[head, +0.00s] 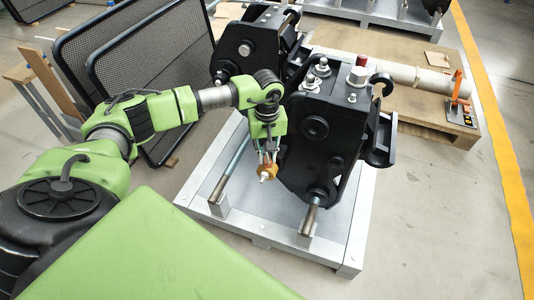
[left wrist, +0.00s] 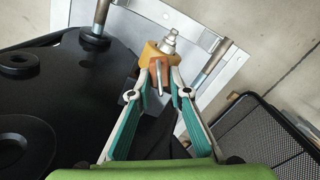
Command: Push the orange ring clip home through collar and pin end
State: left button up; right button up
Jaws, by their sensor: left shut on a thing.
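My left gripper (head: 266,156) hangs in front of the black coupler (head: 322,125), fingers pointing down. In the left wrist view its two teal-sided fingers (left wrist: 161,78) are closed on the orange ring clip (left wrist: 155,66), whose grey wire part shows between the fingertips. Right beyond the clip is a yellow-orange collar (left wrist: 148,51) with a silver stepped end piece (left wrist: 169,42) sticking out. In the head view the collar (head: 268,171) shows just below the fingertips. The clip looks close against the collar; how deep it sits is hidden. My right gripper is not in view.
The coupler stands on a grey metal pallet (head: 345,255), with steel bars (head: 224,184) near its front edge. Mesh panels (head: 150,50) lean at the left. A wooden pallet (head: 420,105) at the right carries a pipe and an orange-handled tool (head: 457,90). The floor at the right is clear.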

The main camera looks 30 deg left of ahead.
pick_arm(q)
jog(key=o, duration=1)
notch_tip(320, 180, up, 12)
dwell(0.3)
